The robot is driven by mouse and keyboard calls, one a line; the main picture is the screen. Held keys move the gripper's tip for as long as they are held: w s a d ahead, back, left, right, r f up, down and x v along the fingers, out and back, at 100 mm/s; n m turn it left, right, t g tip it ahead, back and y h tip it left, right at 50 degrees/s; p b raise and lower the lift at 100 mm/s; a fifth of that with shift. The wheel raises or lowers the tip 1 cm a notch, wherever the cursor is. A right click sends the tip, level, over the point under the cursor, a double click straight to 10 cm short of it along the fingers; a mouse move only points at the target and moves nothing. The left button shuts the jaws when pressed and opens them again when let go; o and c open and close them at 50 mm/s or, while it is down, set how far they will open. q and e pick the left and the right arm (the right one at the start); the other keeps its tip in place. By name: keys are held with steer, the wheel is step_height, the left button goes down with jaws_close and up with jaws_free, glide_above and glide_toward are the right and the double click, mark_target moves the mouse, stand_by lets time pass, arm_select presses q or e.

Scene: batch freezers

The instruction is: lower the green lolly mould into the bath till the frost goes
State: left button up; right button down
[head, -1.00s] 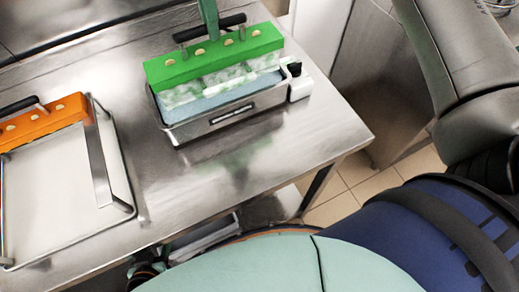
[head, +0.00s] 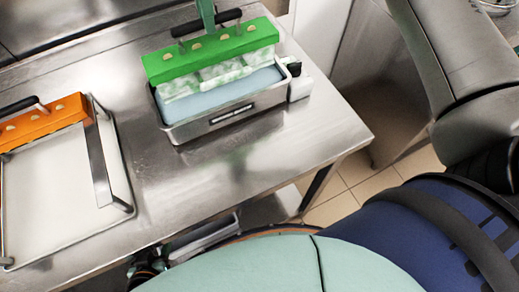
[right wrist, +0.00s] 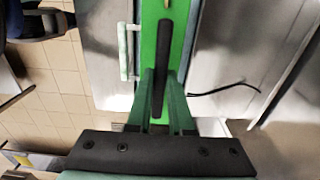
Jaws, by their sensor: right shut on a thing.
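The green lolly mould (head: 212,53) has a green top bar with pale lolly sticks and a black handle (head: 222,20). Its cells (head: 215,76) below the bar are mottled white with frost over green. It hangs level over the steel bath (head: 222,124), which holds pale blue liquid (head: 220,98). The cells show above the liquid; I cannot tell whether their lower ends touch it. My right gripper (head: 207,16) is shut on the handle from above; the right wrist view shows its fingers (right wrist: 162,88) either side of the black bar.
An orange mould (head: 42,124) sits at the back of a shallow steel tray (head: 60,205) with upright side handles, left of the bath. A white box with a black knob (head: 300,86) is on the bath's right end. Bare steel table (head: 230,165) lies in front of the bath.

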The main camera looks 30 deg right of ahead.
mark_target(218, 66)
steer(key=shift+w, duration=1.25)
steer(key=shift+f, duration=0.1)
stand_by(0.9)
steer(key=shift+f+b, duration=2.9)
steer(key=shift+f, duration=1.95)
stand_by(0.9)
